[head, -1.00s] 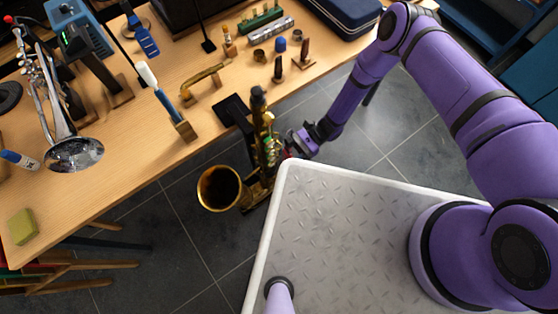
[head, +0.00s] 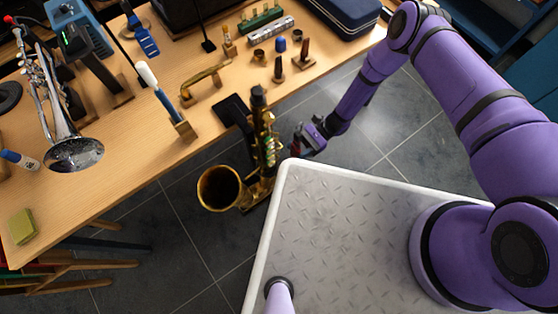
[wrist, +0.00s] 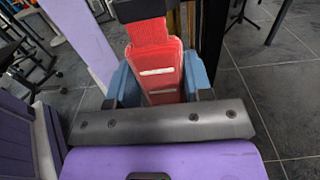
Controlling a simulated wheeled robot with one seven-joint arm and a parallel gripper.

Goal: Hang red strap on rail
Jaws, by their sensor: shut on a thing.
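The red strap (wrist: 155,60) is in the wrist view, between the two blue fingers of my gripper (wrist: 160,84). It is a red band with pale slots, and a black part (wrist: 138,9) shows at its far end. In the head view my gripper (head: 301,139) is small and dark, off the table's front edge and just right of the saxophone. Only a little red shows there. The gripper is shut on the strap. I cannot make out the rail for certain in either view.
A brass saxophone (head: 219,188) stands on the floor side of the wooden table (head: 120,180), close left of my gripper. A trumpet (head: 72,150), small instruments and a dark blue case (head: 335,15) are on the table. Tiled floor (head: 400,130) is open to the right.

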